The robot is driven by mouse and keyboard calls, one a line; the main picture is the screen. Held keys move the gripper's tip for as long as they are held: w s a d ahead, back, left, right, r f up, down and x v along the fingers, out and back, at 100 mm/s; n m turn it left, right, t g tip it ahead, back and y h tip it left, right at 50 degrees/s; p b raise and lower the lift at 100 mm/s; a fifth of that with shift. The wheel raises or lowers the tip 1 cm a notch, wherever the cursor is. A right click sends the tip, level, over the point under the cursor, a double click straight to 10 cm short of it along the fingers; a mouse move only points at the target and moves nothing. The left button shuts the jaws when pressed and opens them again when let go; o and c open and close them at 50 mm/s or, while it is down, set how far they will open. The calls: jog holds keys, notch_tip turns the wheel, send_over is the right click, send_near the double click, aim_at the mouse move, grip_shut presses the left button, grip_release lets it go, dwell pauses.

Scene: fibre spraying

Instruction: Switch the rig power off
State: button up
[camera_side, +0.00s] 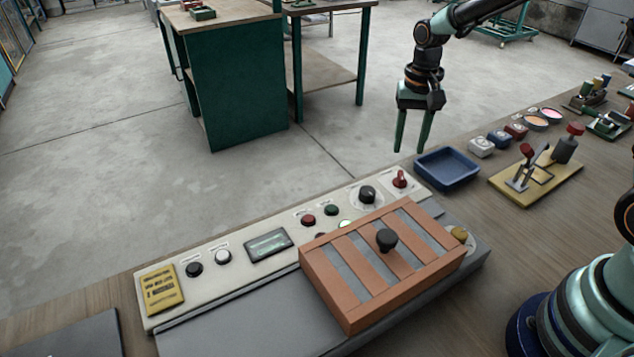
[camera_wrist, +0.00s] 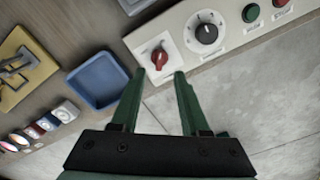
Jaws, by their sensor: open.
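The rig's control panel (camera_side: 285,243) is a pale strip along the back of a grey unit on the bench. At its right end is a red switch (camera_side: 399,179) on a white plate; it also shows in the wrist view (camera_wrist: 159,57). A black dial (camera_side: 367,194) sits to its left. My gripper (camera_side: 411,150) points down with its two green fingers apart and empty. It is above and behind the bench edge, clear of the red switch. In the wrist view, the switch appears just beyond the fingertips (camera_wrist: 162,76).
A slatted orange cover (camera_side: 352,292) with a black knob (camera_side: 387,239) lies over the grey unit. A blue tray (camera_side: 447,170) stands right of the panel. A toggle clamp on a yellow board (camera_side: 530,187) and several small containers stand farther right.

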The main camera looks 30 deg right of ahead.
aim_at(402, 177)
notch_tip(402, 177, down, 8)
jog(key=shift+f, duration=0.25)
grip_shut()
